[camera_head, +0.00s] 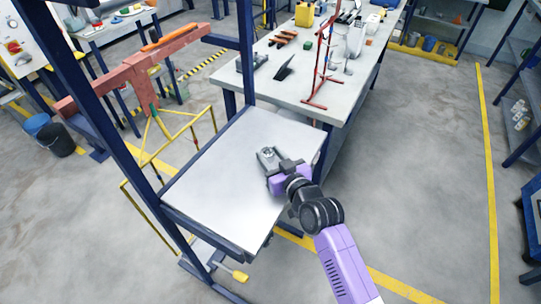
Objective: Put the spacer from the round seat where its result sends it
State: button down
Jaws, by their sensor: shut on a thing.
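My gripper (267,155) is over the right part of a bare pale metal tabletop (215,175) set in a dark blue frame. It is shut on a small grey thing between its fingers. The thing is too small and too covered by the fingers to make out; it may be the spacer. I cannot tell whether it touches the tabletop. I cannot make out a round seat in this view.
A blue post (100,125) rises at the tabletop's left. Behind is a long workbench (330,112) with a red rack stand (318,75), a yellow can (305,14) and tools. A red beam (135,70) and yellow rails (185,125) stand left.

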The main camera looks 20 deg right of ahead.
jog(key=shift+r, duration=0.1)
jog(key=c, duration=0.9)
grip_release()
jog(key=shift+o, duration=0.2)
jog(key=s, duration=0.4)
jog(key=s+r+b, duration=0.1)
jog(key=s, duration=0.3)
jog(key=s+r, duration=0.1)
jog(key=s, duration=0.2)
jog(key=shift+s+d+r, duration=0.2)
jog(key=shift+s, duration=0.2)
